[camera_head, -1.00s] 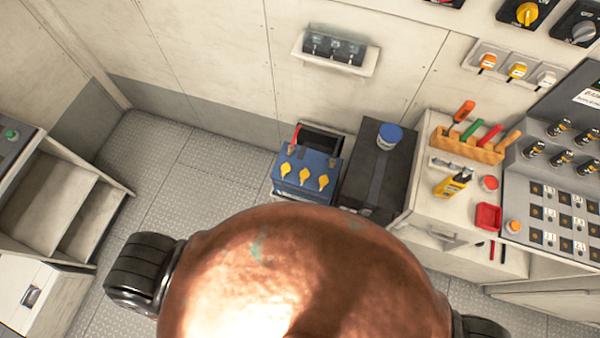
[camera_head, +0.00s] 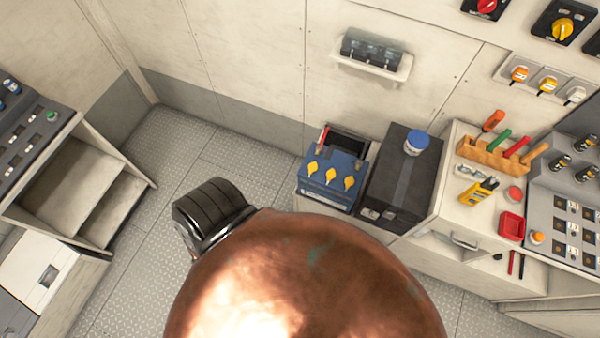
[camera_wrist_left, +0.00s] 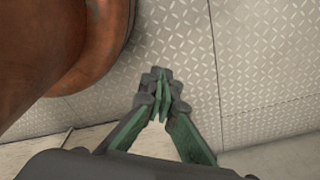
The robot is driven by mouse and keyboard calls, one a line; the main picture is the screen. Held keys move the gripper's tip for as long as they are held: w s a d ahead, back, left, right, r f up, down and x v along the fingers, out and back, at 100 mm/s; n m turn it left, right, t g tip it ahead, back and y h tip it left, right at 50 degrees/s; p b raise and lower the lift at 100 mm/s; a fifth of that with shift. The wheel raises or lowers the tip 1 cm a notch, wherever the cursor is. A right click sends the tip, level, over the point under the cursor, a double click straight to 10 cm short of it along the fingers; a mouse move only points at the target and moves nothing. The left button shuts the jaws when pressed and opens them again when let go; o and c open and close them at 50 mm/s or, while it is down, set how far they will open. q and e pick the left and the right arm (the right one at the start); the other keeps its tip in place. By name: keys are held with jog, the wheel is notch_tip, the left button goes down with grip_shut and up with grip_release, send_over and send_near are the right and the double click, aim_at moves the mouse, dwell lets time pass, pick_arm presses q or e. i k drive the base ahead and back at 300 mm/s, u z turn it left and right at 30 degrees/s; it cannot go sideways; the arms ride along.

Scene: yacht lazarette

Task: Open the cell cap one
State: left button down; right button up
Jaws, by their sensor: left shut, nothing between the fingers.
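The caps are a left one (camera_head: 312,168), a middle one (camera_head: 331,175) and a right one (camera_head: 349,183); all three sit on the battery. My left gripper (camera_wrist_left: 160,88) shows in the left wrist view. It is shut and empty above the patterned metal floor, apart from the battery, which is not in that view. Neither gripper shows in the head view.
A black box (camera_head: 402,170) with a blue-lidded jar (camera_head: 416,142) stands right of the battery. A workbench with a wooden tool rack (camera_head: 500,153) is farther right. Open shelves (camera_head: 85,185) stand at left. The patterned floor (camera_head: 195,150) left of the battery is clear.

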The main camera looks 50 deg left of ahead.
aim_at(312, 167)
jog(key=k, duration=0.25)
jog(key=u, duration=1)
